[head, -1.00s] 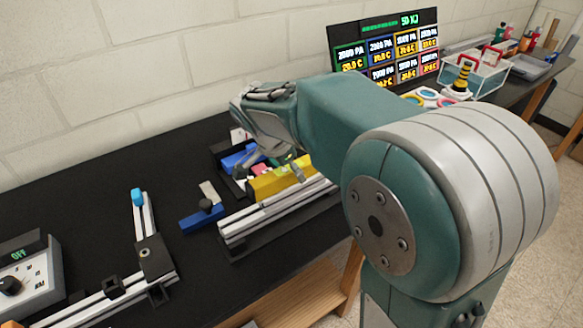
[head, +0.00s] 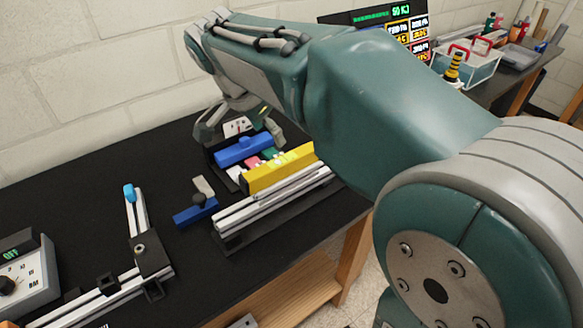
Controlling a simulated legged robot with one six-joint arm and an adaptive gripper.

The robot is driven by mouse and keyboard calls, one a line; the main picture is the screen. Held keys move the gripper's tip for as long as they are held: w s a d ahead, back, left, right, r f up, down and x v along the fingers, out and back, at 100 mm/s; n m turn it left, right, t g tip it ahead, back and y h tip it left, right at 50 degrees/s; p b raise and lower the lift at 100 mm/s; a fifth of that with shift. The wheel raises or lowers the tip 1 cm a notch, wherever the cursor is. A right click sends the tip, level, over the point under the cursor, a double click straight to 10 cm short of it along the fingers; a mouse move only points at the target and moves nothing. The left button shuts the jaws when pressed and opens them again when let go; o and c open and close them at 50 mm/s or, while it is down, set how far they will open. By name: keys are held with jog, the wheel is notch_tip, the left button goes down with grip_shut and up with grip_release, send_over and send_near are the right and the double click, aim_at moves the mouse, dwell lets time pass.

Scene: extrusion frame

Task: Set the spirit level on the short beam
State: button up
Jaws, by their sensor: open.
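A yellow bar (head: 270,174), which looks like the spirit level, lies at the back edge of a pair of silver extrusions (head: 270,203). I cannot tell whether it rests on them or just behind them. My gripper (head: 241,127) is open and empty, with its fingers spread above the black tray (head: 222,172) behind the yellow bar. A short silver beam (head: 136,218) with a light blue cap (head: 129,193) runs back from a dark corner bracket (head: 150,256) at the left. Its top is bare.
A blue block (head: 243,149) and small coloured pieces lie in the tray. A blue clamp-like piece (head: 195,211) lies between the short beam and the extrusions. A control box (head: 25,270) stands at the left. A display (head: 368,17) and clear bin (head: 470,62) stand at the back right.

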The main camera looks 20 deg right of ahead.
jog(key=s+d+f+n+t+y, duration=0.2)
jog(key=s+n, duration=0.4)
jog(key=s, duration=0.3)
jog(key=s+d+f+n+t+y, duration=0.1)
jog(key=s+f+n+t, duration=0.1)
jog(key=s+f+n, duration=0.3)
jog(key=s+n, duration=0.2)
jog(key=s, duration=0.2)
jog(key=shift+d+y, duration=0.4)
